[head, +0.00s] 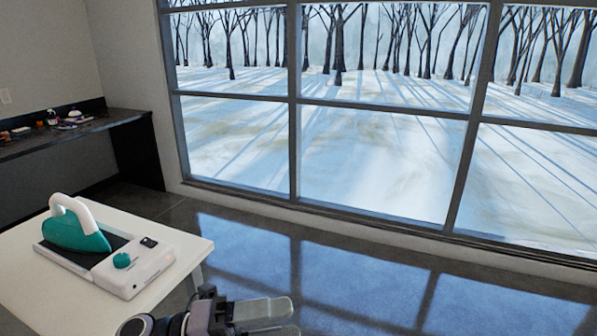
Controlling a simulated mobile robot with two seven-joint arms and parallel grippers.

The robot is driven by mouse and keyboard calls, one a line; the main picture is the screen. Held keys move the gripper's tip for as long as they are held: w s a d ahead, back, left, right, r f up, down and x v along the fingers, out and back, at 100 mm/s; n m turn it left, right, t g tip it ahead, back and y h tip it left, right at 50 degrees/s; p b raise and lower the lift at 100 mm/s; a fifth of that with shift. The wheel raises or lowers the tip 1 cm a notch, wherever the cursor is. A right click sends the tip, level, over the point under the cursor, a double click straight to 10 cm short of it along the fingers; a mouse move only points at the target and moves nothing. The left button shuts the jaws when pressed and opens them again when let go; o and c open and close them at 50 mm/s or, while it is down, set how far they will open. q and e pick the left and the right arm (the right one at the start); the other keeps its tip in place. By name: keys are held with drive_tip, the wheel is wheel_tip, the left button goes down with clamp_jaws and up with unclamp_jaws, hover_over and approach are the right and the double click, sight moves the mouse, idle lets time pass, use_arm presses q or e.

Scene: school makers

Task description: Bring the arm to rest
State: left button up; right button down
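My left gripper (290,319) shows at the bottom edge of the head view, in front of the windows and over the dark floor. Its arm comes in from the lower left, and its pale grey fingers point right. The fingers lie close together and the lower one is partly cut off by the frame edge, so I cannot tell whether they are open or shut. I see no object at the fingertips. The gripper is beyond the right side of the white table and apart from it. My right gripper is not in view.
A white table (45,296) at the lower left carries a teal and white iron (78,230) on its white base station (135,271). A dark counter (75,134) with small items runs along the left wall. The glossy floor (400,285) to the right is clear up to the large windows.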

use_arm(q)
drive_tip(key=w+a+f+n+t+y, duration=0.1)
drive_tip(key=a+f+n+t+y, duration=0.6)
drive_tip(key=n, duration=0.6)
drive_tip(key=w+a+f+n+t+y, duration=0.1)
drive_tip(key=a+f+n+t+y, duration=0.55)
drive_tip(key=n, duration=0.65)
drive_tip(key=s+a+f+n+g+y, duration=0.1)
drive_tip(key=s+f+n+g+y, duration=0.1)
drive_tip(key=s+f+n, duration=0.2)
drive_tip(key=s+a+f+n+g+y+p, duration=0.1)
drive_tip(key=s+f+n, duration=0.3)
drive_tip(key=s+f, duration=0.5)
drive_tip(key=shift+s+a+f+g+y, duration=0.15)
drive_tip(key=shift+a+f+g+y, duration=0.45)
drive_tip(key=shift+a, duration=0.2)
